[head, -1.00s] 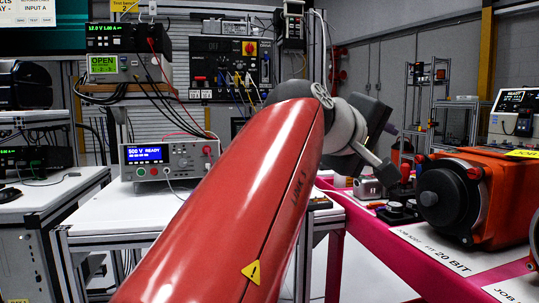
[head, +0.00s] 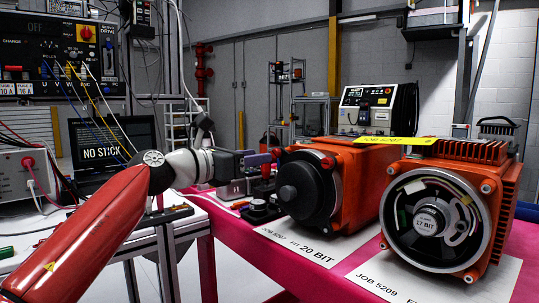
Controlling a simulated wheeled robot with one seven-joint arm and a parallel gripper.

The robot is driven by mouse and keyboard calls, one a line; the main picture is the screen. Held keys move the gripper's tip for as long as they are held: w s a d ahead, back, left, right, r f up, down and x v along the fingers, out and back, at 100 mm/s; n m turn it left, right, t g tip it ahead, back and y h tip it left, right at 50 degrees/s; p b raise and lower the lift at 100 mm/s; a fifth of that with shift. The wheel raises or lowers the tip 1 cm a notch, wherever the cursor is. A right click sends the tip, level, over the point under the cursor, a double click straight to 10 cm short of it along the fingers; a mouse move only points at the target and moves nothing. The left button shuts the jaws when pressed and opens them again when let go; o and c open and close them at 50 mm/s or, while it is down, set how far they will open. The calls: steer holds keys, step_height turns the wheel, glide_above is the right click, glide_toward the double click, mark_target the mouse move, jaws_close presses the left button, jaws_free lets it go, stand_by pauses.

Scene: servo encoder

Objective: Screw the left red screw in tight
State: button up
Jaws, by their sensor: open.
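An orange motor (head: 350,190) with a black round front stands over the 20 BIT label. The left red screw (head: 278,153) is at the upper left corner of its front. A second red screw (head: 328,163) is at the upper right corner. My gripper (head: 266,160) is just left of the left red screw, seen from the side, with a purple finger pad toward it. It is open. I cannot tell whether it touches the screw.
Another orange motor (head: 435,215), with an open front marked 17 BIT, stands to the right. Small black and red parts (head: 260,207) sit on the pink bench (head: 240,245) below my gripper.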

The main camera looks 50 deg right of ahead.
mark_target(274, 153)
steer(key=shift+s+d, duration=0.15)
steer(key=shift+d, duration=1)
steer(key=shift+s+d, duration=0.1)
steer(key=shift+d, duration=1.05)
steer(key=shift+c, duration=0.2)
jaws_close()
steer(key=shift+m, duration=0.3)
